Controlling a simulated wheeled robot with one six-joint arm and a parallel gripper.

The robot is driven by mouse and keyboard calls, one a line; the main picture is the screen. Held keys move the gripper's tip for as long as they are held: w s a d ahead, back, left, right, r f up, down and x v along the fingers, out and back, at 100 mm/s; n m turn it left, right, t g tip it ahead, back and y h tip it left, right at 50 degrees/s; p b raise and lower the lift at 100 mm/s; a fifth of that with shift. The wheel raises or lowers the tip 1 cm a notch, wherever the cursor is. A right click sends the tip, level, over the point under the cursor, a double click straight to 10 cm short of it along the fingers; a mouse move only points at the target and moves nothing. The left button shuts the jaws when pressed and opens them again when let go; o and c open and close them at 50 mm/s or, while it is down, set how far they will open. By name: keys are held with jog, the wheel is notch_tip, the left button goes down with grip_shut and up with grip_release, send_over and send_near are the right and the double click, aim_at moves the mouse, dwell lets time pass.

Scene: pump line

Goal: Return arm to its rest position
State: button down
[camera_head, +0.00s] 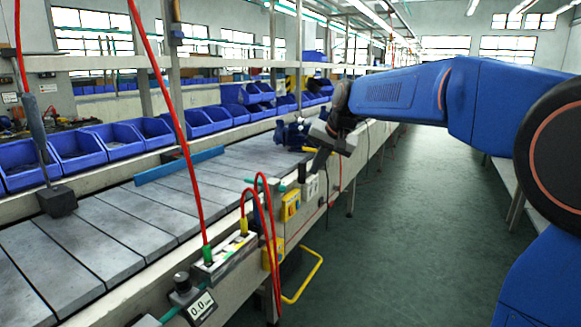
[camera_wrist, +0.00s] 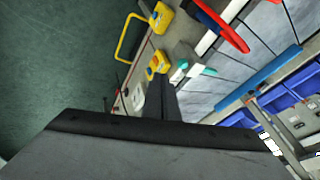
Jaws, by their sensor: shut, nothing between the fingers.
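My blue arm (camera_head: 440,95) reaches in from the right in the head view and ends over the near edge of the conveyor line (camera_head: 120,230). My gripper (camera_head: 318,160) points down there, close to a dark blue pump (camera_head: 290,133) on the line; whether they touch cannot be told. In the wrist view my gripper's dark fingers (camera_wrist: 162,98) are together, with nothing between them. The large grey gripper body fills the lower part of that view. The pump cannot be made out in the wrist view.
Several blue bins (camera_head: 78,150) line the back of the conveyor. A blue bar (camera_head: 178,165) lies along it. Red hoses (camera_head: 270,230), a yellow box (camera_head: 290,205) and a yellow handle (camera_head: 305,280) are on the near side. The green floor (camera_head: 420,220) is open below my arm.

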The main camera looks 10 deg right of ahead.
jog(key=s+d+f+n+h, duration=0.1)
jog(key=s+d+f, duration=0.2)
jog(key=s, duration=0.8)
jog(key=s+d+f+n, duration=0.15)
jog(key=s+d, duration=0.25)
jog(key=s, duration=0.7)
jog(key=s+d+f+h, duration=0.1)
jog(key=s+d+f, duration=0.1)
jog(key=s+f, duration=0.5)
jog(key=s+d+f+n+g, duration=0.1)
jog(key=s+d+f, duration=0.1)
jog(key=s+f, duration=0.5)
jog(key=s, duration=0.6)
jog(key=shift+s+d+h, duration=0.3)
jog(key=shift+s+h, duration=0.1)
